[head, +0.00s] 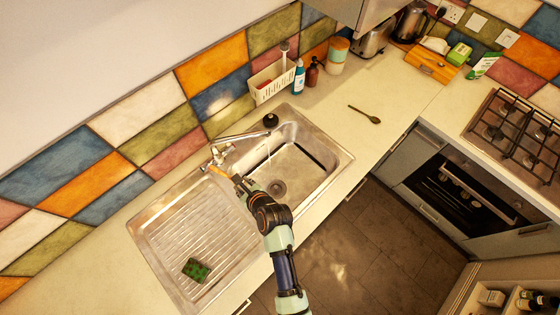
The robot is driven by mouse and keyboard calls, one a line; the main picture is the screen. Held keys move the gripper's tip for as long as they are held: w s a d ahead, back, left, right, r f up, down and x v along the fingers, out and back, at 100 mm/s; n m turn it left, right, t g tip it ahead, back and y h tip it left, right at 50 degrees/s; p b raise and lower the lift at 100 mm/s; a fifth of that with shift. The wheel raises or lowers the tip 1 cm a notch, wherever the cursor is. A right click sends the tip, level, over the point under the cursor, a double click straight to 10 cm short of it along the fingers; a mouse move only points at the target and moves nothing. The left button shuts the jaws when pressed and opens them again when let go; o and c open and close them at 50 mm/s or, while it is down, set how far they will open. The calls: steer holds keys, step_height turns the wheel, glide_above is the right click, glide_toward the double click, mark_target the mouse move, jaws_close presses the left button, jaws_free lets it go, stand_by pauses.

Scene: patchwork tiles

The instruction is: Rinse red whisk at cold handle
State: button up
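The metal tap (222,155) stands behind the steel sink, with its spout reaching right over the basin (305,165). A thin pale stream (269,150), looking like running water, drops from the spout into the basin. My gripper (236,180) is just in front of the tap, over the left edge of the basin. A small orange piece (221,173) shows at its tip, close to the tap; I cannot tell what it is. The fingers are too small to read. I cannot make out a red whisk or which tap handle is cold.
A green sponge (195,270) lies on the ribbed drainer (190,235). A black round item (270,120) sits behind the basin. A white caddy (272,82), blue bottle (299,78) and brown bottle (312,73) stand by the wall.

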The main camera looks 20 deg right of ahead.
steer(key=s+a, duration=0.1)
steer(key=s, duration=0.7)
steer(key=shift+a, duration=0.15)
stand_by(0.4)
stand_by(1.2)
steer(key=a+v, duration=0.1)
steer(key=v, duration=0.5)
steer(key=shift+s+a, duration=0.2)
steer(key=shift+a, duration=0.45)
steer(key=shift+r, duration=0.1)
stand_by(0.5)
steer(key=w+d+r+m+h, duration=0.2)
steer(key=w+r+m+h, duration=0.1)
steer(key=w+r, duration=0.2)
steer(key=shift+w, duration=0.9)
